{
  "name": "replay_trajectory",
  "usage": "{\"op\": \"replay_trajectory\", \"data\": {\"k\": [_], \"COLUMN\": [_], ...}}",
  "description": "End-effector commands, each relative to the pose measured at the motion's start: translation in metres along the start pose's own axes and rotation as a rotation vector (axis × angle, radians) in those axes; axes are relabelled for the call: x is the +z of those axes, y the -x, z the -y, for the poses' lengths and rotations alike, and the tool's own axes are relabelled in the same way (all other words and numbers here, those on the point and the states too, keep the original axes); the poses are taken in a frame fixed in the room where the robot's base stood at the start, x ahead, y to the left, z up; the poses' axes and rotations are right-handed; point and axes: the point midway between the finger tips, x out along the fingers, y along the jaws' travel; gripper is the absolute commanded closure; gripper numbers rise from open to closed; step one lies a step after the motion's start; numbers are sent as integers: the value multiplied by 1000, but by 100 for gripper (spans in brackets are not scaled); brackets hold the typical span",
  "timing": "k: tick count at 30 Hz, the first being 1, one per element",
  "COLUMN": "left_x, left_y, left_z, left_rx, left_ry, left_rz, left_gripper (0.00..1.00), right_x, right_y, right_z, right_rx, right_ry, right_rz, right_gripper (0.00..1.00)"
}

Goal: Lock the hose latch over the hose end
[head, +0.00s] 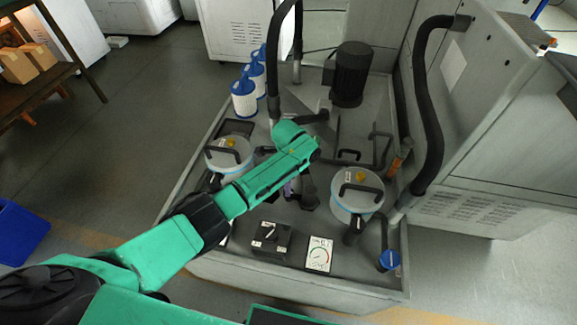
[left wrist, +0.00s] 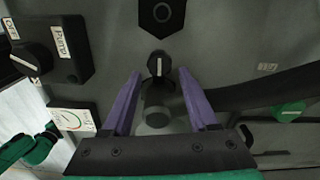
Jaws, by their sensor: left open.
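My left gripper (left wrist: 159,74) is open, its two purple fingers on either side of a grey, round-ended cylinder (left wrist: 157,112), which looks like the hose end. I see no clear contact. Just beyond the fingertips is a small black lever-like part with a white mark (left wrist: 158,64); I cannot tell if it is the hose latch. A thick dark hose (left wrist: 250,90) runs off to the right in the left wrist view. In the head view, my left arm hides most of this spot, with a bit of purple finger showing (head: 288,188). My right gripper is out of view.
A black pump switch box (head: 270,238) and a dial gauge (head: 319,254) sit at the front of the grey tray. Lidded canisters (head: 229,156) (head: 357,194) with black handles flank my arm. A black motor (head: 350,74) and white filters (head: 243,100) stand behind.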

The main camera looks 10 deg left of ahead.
Motion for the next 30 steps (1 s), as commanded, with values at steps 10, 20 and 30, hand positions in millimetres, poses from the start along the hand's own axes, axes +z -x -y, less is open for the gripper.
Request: {"op": "replay_trajectory", "data": {"k": [10,20,30], "left_x": [0,0,0], "left_y": [93,105,104], "left_z": [1,0,0], "left_rx": [-3,0,0], "left_ry": [-2,-1,-1], "left_rz": [-2,0,0], "left_gripper": [40,40,40], "right_x": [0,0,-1], "right_y": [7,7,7], "right_z": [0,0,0], "right_rx": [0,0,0], "right_ry": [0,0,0], "right_rz": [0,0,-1], "right_gripper": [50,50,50]}}
